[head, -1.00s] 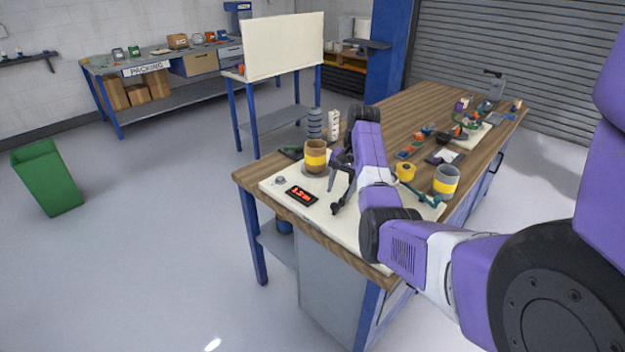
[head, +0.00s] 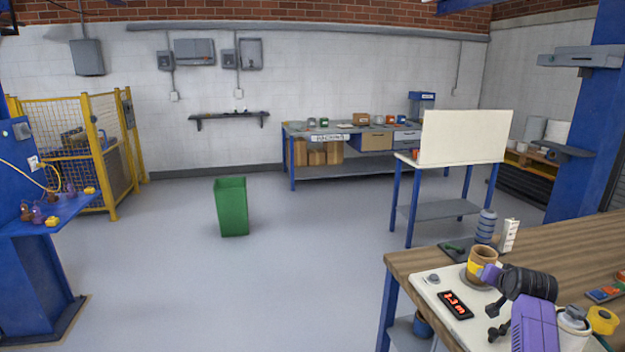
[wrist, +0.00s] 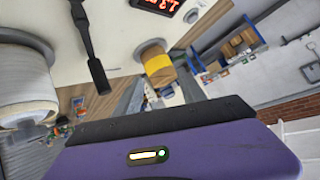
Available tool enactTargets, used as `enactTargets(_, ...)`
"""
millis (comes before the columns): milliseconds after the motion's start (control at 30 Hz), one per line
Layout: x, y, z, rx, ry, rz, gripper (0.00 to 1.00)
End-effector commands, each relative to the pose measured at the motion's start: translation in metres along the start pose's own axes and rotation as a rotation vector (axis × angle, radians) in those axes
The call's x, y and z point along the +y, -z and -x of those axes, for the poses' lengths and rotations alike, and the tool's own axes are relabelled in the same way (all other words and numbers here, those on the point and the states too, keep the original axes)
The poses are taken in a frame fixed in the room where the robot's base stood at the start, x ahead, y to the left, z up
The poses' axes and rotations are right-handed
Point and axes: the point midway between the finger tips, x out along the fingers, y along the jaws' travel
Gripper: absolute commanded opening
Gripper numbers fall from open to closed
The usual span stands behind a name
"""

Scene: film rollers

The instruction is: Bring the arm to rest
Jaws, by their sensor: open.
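My gripper (head: 495,319) is low at the right of the head view, over the pale mat (head: 427,287) on the wooden bench, with part of my purple arm cut off by the bottom edge. In the wrist view my gripper (wrist: 158,88) is open, its two grey fingers apart with nothing seen held between them. A brown roll with a yellow band (head: 482,262) stands upright on the mat, close to the gripper; it also shows just beyond the fingers in the wrist view (wrist: 157,66). Whether the fingers touch it is unclear.
A display (head: 456,304) lies on the mat. A pale roll (head: 573,319) and a yellow tape roll (head: 603,320) are close to the arm. Blue-grey stacked rings (head: 486,225) stand behind. Open floor with a green bin (head: 231,208) lies to the left.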

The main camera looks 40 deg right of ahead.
Motion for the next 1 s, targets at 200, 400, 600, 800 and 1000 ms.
enactTargets(200, -0.054, -0.073, 0.040, 0.182, 0.119, 0.147, 0.48)
enactTargets(400, -0.095, -0.138, 0.102, 0.310, 0.239, 0.258, 0.48)
enactTargets(600, -0.122, -0.198, 0.181, 0.404, 0.367, 0.346, 0.48)
enactTargets(800, -0.134, -0.248, 0.269, 0.464, 0.500, 0.416, 0.48)
enactTargets(1000, -0.132, -0.285, 0.358, 0.486, 0.633, 0.473, 0.48)
